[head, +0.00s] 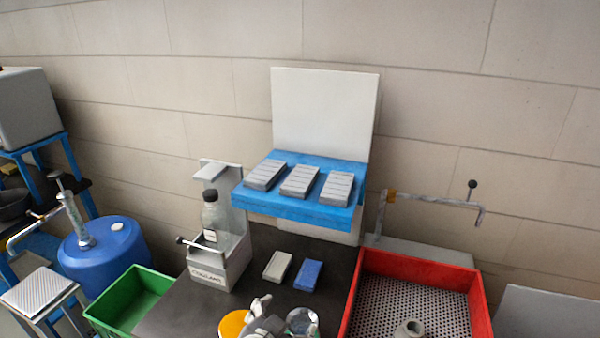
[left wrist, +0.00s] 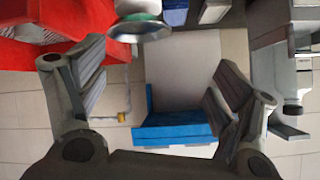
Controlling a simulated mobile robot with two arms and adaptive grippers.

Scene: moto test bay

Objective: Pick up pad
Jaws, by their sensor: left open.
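Three grey ribbed pads lie side by side on a blue shelf (head: 290,208) in the head view: a left one (head: 265,176), a middle one (head: 300,181) and a right one (head: 337,188). A beige pad-like block (head: 277,266) and a blue one (head: 308,275) lie on the dark bench below. My left gripper (head: 264,312) shows partly at the bottom edge of the head view, nearer than the shelf. In the left wrist view the gripper (left wrist: 158,72) is open and empty, with the blue shelf (left wrist: 175,135) beyond its fingers. My right gripper is not in view.
A red tray (head: 420,266) with a perforated floor stands right of the dark bench (head: 196,305). A labelled caddy (head: 222,268) holds a bottle (head: 216,218) at left. A green bin (head: 131,297) and blue drum (head: 104,250) stand further left. A pale panel (head: 323,112) rises behind the shelf.

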